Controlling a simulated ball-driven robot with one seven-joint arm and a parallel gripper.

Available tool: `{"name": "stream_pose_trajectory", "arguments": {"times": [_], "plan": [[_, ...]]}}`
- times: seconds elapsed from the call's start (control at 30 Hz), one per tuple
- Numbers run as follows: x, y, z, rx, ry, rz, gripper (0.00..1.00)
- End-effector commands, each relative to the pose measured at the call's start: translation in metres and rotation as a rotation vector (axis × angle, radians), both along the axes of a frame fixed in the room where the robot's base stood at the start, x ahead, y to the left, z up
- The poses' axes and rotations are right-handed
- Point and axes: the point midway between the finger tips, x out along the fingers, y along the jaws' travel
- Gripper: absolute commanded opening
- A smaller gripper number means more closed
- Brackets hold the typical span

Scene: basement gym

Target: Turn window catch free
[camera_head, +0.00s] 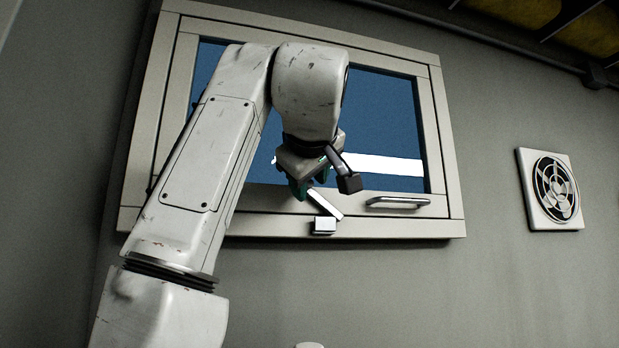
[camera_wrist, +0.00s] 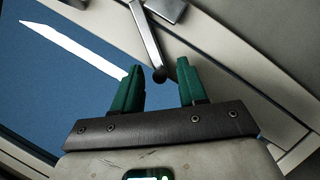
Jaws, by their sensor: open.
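The window catch shows in the head view as a pale lever (camera_head: 327,204) on a small block (camera_head: 324,226) at the window's lower frame. The lever slants from the block up and left towards my gripper (camera_head: 302,188). In the wrist view the metal lever (camera_wrist: 146,38) ends in a dark round knob (camera_wrist: 159,75). My gripper (camera_wrist: 160,68) is open there, with one green finger on each side of the knob in the picture. The knob appears nearer the left finger. I cannot tell whether they touch. The window (camera_head: 385,110) appears closed; my arm hides part of it.
A metal bar handle (camera_head: 398,202) sits on the lower frame, right of the catch. A square fan vent (camera_head: 553,188) is on the wall to the right. Pipes run along the ceiling at the upper right. The wall below the window is mostly bare.

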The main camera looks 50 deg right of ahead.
Motion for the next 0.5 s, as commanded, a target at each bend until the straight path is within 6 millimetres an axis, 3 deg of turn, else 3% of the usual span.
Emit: {"name": "stream_pose_trajectory", "arguments": {"times": [0.13, 0.5], "plan": [[0.0000, 0.0001, -0.0003, 0.000, 0.000, 0.000, 0.40], [-0.0001, 0.0003, -0.0002, 0.001, 0.000, 0.001, 0.04]]}}
